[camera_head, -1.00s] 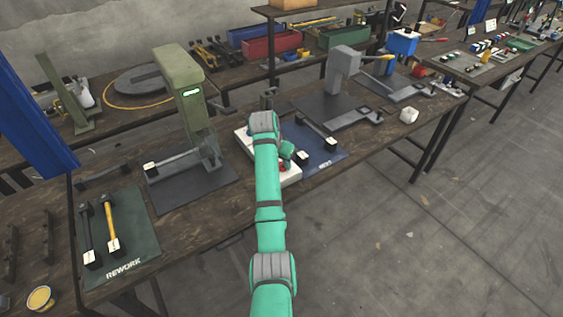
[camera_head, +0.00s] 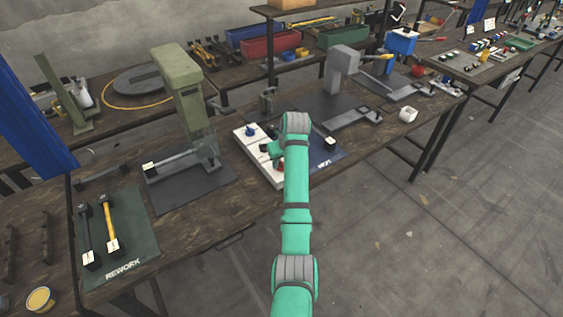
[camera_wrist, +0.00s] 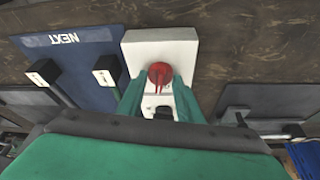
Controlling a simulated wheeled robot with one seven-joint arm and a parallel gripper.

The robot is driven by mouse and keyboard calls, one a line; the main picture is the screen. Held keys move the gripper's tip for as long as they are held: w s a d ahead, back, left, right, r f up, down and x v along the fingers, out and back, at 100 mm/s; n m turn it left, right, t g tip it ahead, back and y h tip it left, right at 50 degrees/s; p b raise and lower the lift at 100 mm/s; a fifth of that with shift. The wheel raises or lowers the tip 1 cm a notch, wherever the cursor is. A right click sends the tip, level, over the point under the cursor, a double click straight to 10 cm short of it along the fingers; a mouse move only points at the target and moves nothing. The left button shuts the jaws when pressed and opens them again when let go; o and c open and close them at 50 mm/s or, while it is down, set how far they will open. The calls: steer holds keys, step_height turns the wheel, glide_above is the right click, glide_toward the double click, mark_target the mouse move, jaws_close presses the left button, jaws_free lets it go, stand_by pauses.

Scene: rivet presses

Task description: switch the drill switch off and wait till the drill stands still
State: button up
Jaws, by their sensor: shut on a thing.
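A white switch panel (camera_head: 259,166) lies on the workbench, left of my forearm. It carries a blue knob (camera_head: 250,131), a dark knob and a red knob (camera_wrist: 159,71). In the wrist view my gripper (camera_wrist: 158,84) is shut on the red knob, one finger on each side. A dark knob (camera_wrist: 163,113) sits just below it. The green press (camera_head: 181,85) stands left of the panel, and its front lamp is dark. No label shows which knob is the drill switch. Whether any spindle turns cannot be told.
A blue NEXT mat (camera_head: 327,153) with black-headed tools lies right of the panel. A grey press (camera_head: 342,70) and a blue press (camera_head: 402,42) stand further right. A green REWORK mat (camera_head: 143,250) with two tools lies at left.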

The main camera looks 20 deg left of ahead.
steer(key=shift+w+n+g+y, duration=0.1)
steer(key=shift+n+g+y, duration=0.25)
steer(key=shift+n, duration=0.75)
steer(key=o, duration=1)
steer(key=v, duration=1.1)
